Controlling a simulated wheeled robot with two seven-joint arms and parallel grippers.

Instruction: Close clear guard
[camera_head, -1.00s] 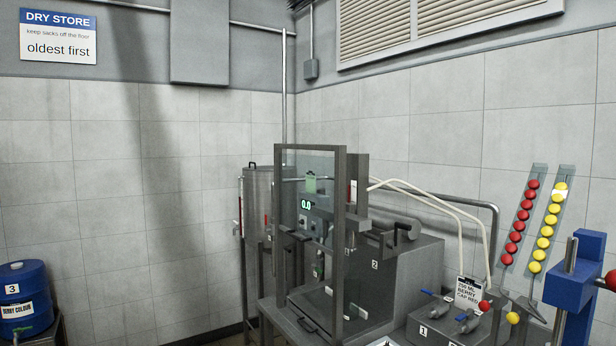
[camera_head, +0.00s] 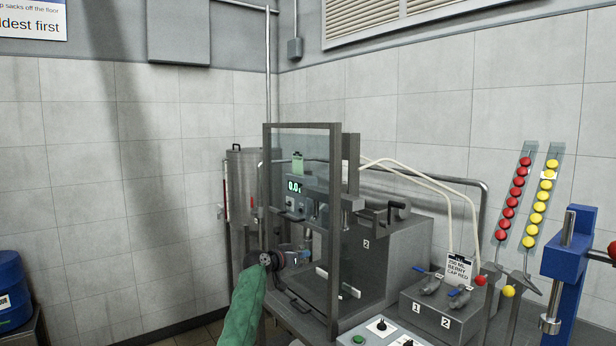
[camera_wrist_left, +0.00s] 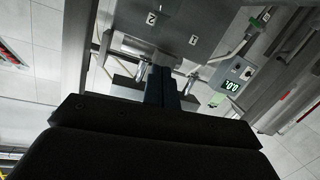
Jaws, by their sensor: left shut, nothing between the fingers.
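The clear guard (camera_head: 317,160) is a tall see-through panel in a dark grey frame, in front of the bench machine in the head view. It appears to stand swung out from the machine; the exact angle is hard to tell. My left arm, in a green sleeve, comes up from below. My left gripper (camera_head: 306,257) is at the lower part of the guard, pointing right; I cannot tell whether it touches the panel. In the left wrist view its fingers (camera_wrist_left: 160,84) are together and empty, with the machine beyond them. My right gripper is not in view.
The filling machine (camera_head: 395,255) with its 0.0 display (camera_head: 294,185) stands behind the guard. A valve block (camera_head: 430,312) and a blue stand (camera_head: 568,260) are to the right. A steel tank (camera_head: 241,185) is behind left. The space left of the machine is open.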

